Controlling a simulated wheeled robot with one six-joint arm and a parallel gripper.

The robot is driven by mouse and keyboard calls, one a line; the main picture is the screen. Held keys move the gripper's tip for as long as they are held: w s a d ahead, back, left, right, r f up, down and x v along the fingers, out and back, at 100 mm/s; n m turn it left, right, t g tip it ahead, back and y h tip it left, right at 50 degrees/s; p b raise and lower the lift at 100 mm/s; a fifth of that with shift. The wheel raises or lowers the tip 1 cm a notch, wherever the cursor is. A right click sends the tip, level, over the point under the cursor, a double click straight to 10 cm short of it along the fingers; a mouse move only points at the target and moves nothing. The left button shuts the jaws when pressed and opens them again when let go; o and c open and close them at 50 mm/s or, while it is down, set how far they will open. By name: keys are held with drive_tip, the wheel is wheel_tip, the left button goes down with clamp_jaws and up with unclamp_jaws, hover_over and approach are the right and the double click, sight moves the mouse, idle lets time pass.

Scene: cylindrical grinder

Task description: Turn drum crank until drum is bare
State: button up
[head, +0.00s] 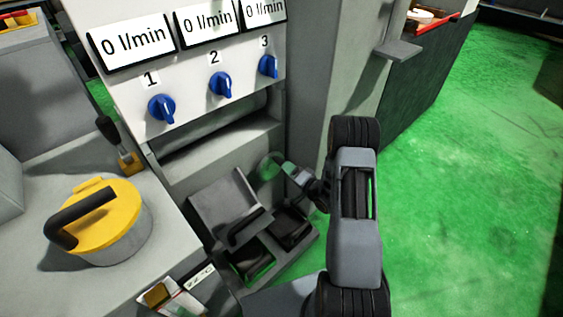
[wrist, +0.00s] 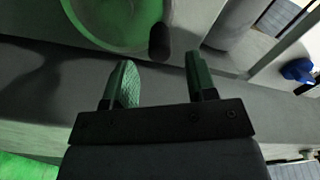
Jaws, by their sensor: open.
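A round green disc (wrist: 115,18) with a pale rim, likely the drum crank, fills the top of the wrist view. A short dark peg (wrist: 158,42) stands out at its lower right edge, likely the crank's handle. My gripper (wrist: 160,75) is open and empty; the peg shows just beyond the gap between its fingertips, not clasped. In the head view the green disc (head: 269,166) is small, low on the machine below the panel, with my gripper (head: 292,170) close to its right. The drum itself and anything on it cannot be made out.
A panel with several displays and blue knobs (head: 220,86) stands above. A yellow-lidded pot (head: 105,220) sits on the left bench. A grey box with dark compartments (head: 250,230) lies below the disc. Green floor (head: 470,200) is open at right.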

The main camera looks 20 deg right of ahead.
drive_tip(key=p+v, duration=0.1)
drive_tip(key=v, duration=0.6)
idle(0.4)
wheel_tip(320, 180, up, 28)
drive_tip(key=w+n+g+h+p, duration=0.3)
drive_tip(key=n+g+h+p, duration=0.4)
drive_tip(key=p, duration=0.8)
drive_tip(key=s+a+r+g+p, duration=0.3)
drive_tip(key=s+a+r+p, duration=0.2)
drive_tip(key=s+r, duration=0.5)
drive_tip(key=s+a+r+n+g+p, duration=0.1)
drive_tip(key=s+a+r+p, duration=0.4)
drive_tip(key=s+r, duration=0.5)
drive_tip(key=shift+s+r+g+p, duration=0.3)
drive_tip(key=shift+r+g+p, duration=0.6)
drive_tip(key=shift+p, duration=0.25)
